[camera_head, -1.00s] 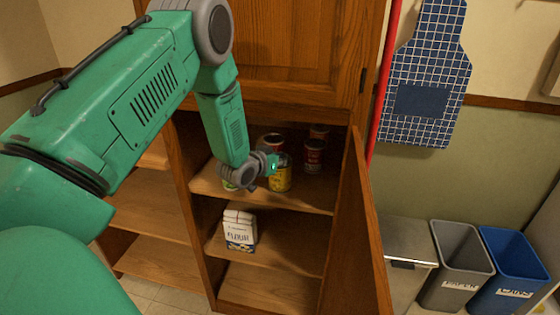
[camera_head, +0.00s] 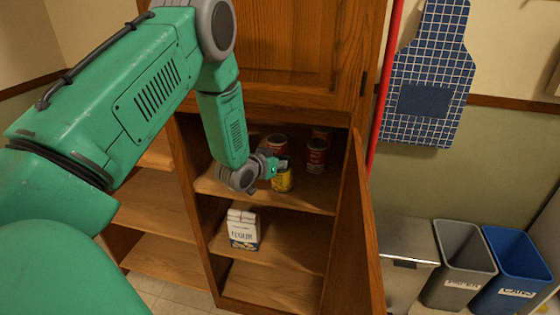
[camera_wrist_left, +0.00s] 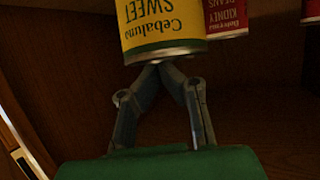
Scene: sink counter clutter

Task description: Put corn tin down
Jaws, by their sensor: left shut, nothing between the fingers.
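The corn tin (camera_head: 283,182) is yellow and stands on the upper open shelf of the wooden cabinet. In the left wrist view the yellow tin (camera_wrist_left: 160,28) shows upside down with the word SWEET, its rim close to the fingertips. My left gripper (camera_head: 270,167) is at the tin's left and partly covers its upper part. In the left wrist view its fingers (camera_wrist_left: 160,66) come together at the tips with nothing between them. Whether the tips touch the rim I cannot tell. My right gripper is not in view.
Red-labelled tins (camera_head: 316,156) stand behind on the same shelf, including a kidney beans tin (camera_wrist_left: 226,16). A flour bag (camera_head: 242,231) sits one shelf below. The open cabinet door (camera_head: 355,235) bounds the right side. Bins (camera_head: 461,262) stand beyond it.

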